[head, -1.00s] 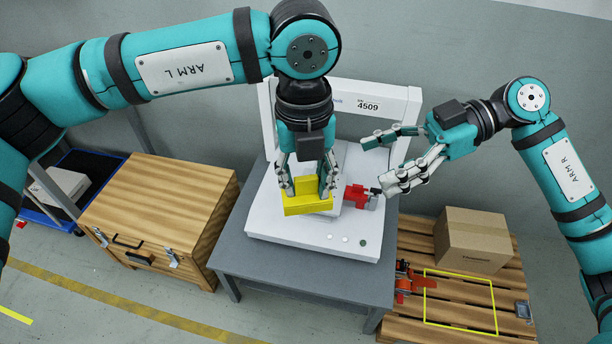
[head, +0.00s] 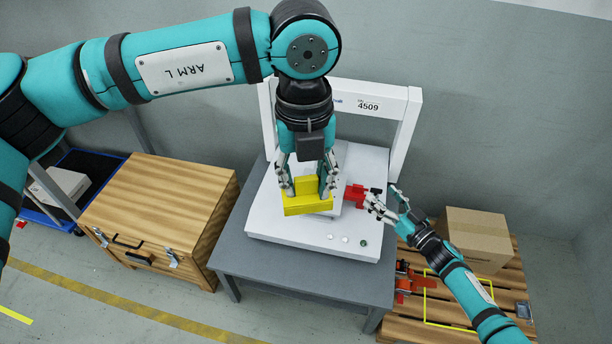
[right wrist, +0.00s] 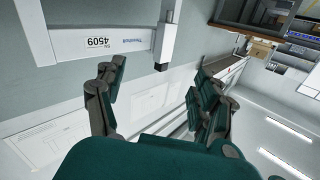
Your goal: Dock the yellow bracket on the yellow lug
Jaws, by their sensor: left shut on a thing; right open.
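The yellow bracket (head: 308,205) is between the fingers of my left gripper (head: 306,188), which is shut on it over the white machine bed in the head view. I cannot make out a separate yellow lug; it may be hidden behind the bracket or the gripper. I cannot tell whether the bracket touches the bed. My right gripper (head: 386,200) is open, just right of a red part (head: 354,195) on the bed. In the right wrist view its spread fingers (right wrist: 158,98) have nothing between them.
The white gantry machine (head: 290,240) with its arch (head: 404,125) stands on a grey table (head: 285,278). A wooden chest (head: 160,205) is at left. A cardboard box (head: 475,235) and an orange-red tool (head: 405,283) are on a pallet (head: 460,318) at right.

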